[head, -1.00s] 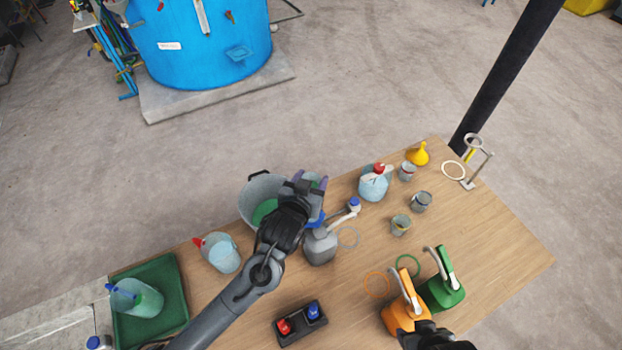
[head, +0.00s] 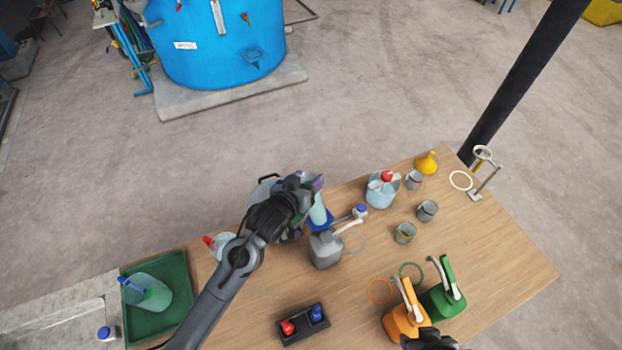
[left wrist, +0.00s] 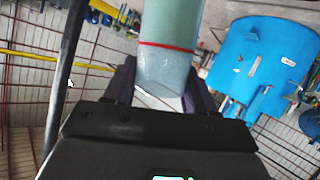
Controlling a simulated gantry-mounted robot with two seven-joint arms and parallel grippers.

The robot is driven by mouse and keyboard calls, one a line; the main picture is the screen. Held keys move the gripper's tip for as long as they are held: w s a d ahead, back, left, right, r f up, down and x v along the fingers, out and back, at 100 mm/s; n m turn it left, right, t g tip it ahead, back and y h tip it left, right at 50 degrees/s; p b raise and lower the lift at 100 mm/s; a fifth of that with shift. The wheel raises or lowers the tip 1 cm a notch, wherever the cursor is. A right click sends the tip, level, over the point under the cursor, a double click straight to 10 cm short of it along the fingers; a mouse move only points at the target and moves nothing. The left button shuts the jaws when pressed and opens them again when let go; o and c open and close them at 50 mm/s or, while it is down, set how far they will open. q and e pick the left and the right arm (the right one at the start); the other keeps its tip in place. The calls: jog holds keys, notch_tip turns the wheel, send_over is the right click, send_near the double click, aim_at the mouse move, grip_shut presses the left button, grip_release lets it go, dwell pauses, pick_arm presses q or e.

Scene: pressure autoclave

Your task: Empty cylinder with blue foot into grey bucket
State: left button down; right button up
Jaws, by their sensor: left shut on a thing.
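My left gripper (head: 314,183) is shut on a pale, translucent cylinder (head: 317,208). The cylinder's blue foot (head: 320,221) points down and to the right in the head view, just behind the grey jug. In the left wrist view the cylinder (left wrist: 168,62) runs up from between the fingers and has a red band around it. I cannot tell how much liquid it holds. The grey bucket (head: 263,189) is directly left of the gripper, largely hidden by my left arm. My right gripper (head: 430,341) is at the bottom edge, its fingers not clear.
A grey jug (head: 325,252) stands close below the cylinder. A red-capped bottle (head: 381,192) and small cups stand right. Orange (head: 403,322) and green (head: 443,300) cans stand at front right. A green tray (head: 181,284) with a jug lies left.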

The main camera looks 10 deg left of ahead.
pick_arm(q)
jog(key=shift+w+a+r+n+h+p, duration=0.1)
jog(key=shift+w+a+n+h+p, duration=0.1)
jog(key=shift+a+p, duration=0.25)
jog(key=shift+w+a+r+n+h+p, duration=0.1)
jog(key=shift+w+a+n+h+p, duration=0.1)
jog(key=shift+a+p, duration=0.25)
notch_tip(320, 180, down, 6)
jog(key=a+n+h+p, duration=0.2)
jog(key=n+h, duration=0.2)
jog(key=n, duration=0.1)
jog(key=shift+w+f+n+g+p, duration=0.25)
jog(key=shift+w+n+g+p, duration=0.05)
jog(key=shift+w+g+p, duration=0.1)
dwell(0.4)
dwell(0.4)
jog(key=shift+f, duration=0.3)
jog(key=shift+f+n, duration=0.25)
jog(key=shift+n, duration=0.05)
